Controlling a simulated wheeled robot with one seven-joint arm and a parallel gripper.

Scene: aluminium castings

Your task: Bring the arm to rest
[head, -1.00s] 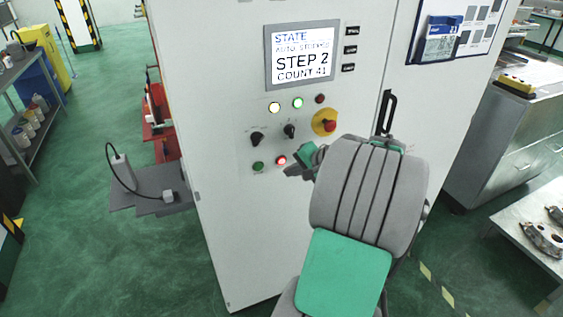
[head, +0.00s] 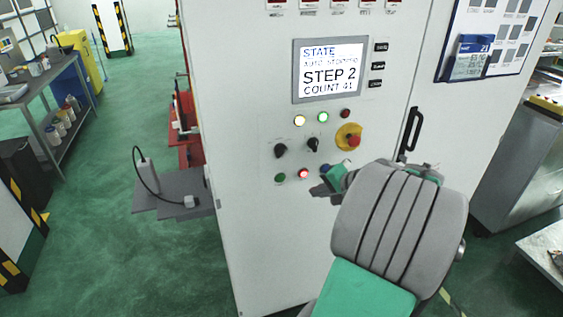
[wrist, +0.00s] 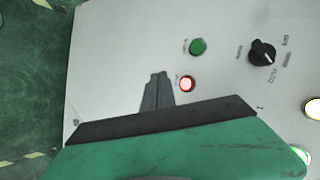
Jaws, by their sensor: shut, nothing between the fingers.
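My gripper (head: 322,190) is at the front of a white control cabinet (head: 245,120), just below the knobs and to the right of the lit red button (head: 303,173). In the wrist view its shut, empty fingers (wrist: 157,90) point at the panel, beside the lit red button (wrist: 187,84) and below the green button (wrist: 198,46). I cannot tell whether the fingertips touch the panel. My grey and green arm hides the lower right part of the cabinet in the head view.
The panel carries a screen (head: 330,70) reading STEP 2, a black selector knob (head: 313,144) and a red emergency stop (head: 353,141) on yellow. A door handle (head: 412,130) is to the right. A grey shelf (head: 172,194) juts out left. Green floor (head: 100,240) is open at left.

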